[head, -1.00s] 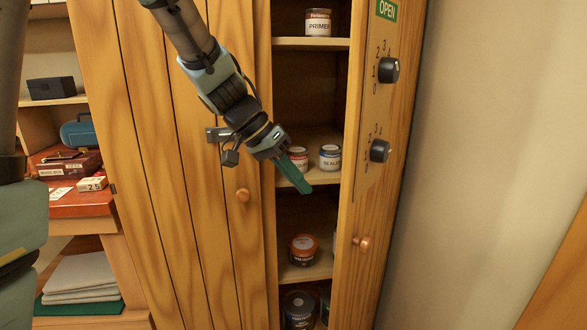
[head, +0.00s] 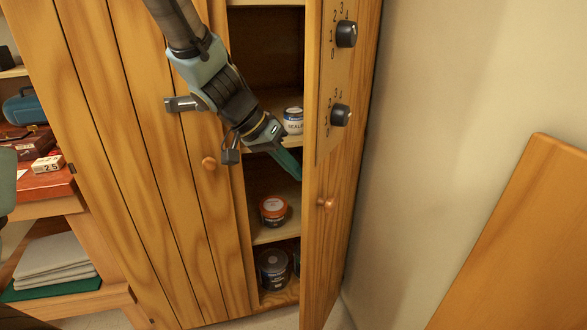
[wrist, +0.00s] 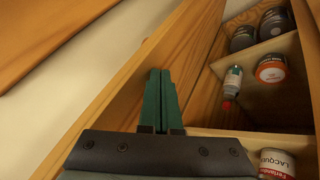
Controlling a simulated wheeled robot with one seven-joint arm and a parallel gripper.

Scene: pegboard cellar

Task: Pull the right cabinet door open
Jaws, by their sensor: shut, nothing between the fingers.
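The right cabinet door (head: 340,170) stands partly open. It has a copper-coloured round knob (head: 326,203) and a panel with two black dials. My gripper (head: 297,174) is shut and empty, its green fingers pointing down and right into the opening. In the head view the fingertips lie just left of the door's free edge. In the wrist view the shut fingers (wrist: 160,75) lie over the door's inner face (wrist: 190,55); I cannot tell whether they touch it.
The left cabinet door (head: 150,150) is shut, with its own knob (head: 209,163). Shelves inside hold several cans, including an orange-lidded one (head: 273,210). A wooden panel (head: 520,250) stands at right. Bare floor and wall lie between it and the open door.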

